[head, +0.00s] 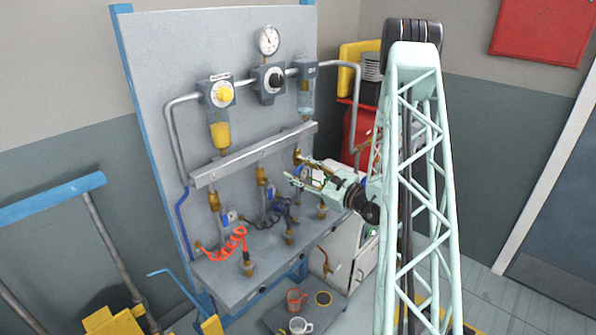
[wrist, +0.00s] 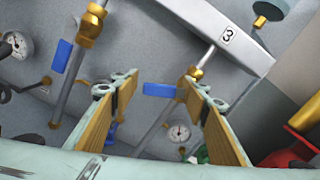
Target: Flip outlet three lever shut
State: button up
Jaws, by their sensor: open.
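The outlet three lever (wrist: 160,90) is a flat blue handle beside a brass valve (wrist: 195,72), below the rail marked 3 (wrist: 228,35). In the wrist view it lies at a clear angle across the pipe, not along it. My gripper (wrist: 157,84) is open, and in that view the lever shows in the gap between its fingers, close to the right one. I cannot tell whether a finger touches it. In the head view my gripper (head: 293,176) is in front of the panel, just below the rail's right end, and hides the lever.
A neighbouring blue lever (wrist: 62,56) lies roughly along its pipe at the left. The sloping rail (head: 255,155) runs above the outlets. Gauges (wrist: 180,132), an orange coiled hose (head: 230,242) and a dark hose (head: 272,214) hang lower on the panel. A red container (wrist: 300,145) is at the right.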

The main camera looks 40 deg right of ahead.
jog(key=c, duration=1.2)
jog(key=shift+o, duration=0.2)
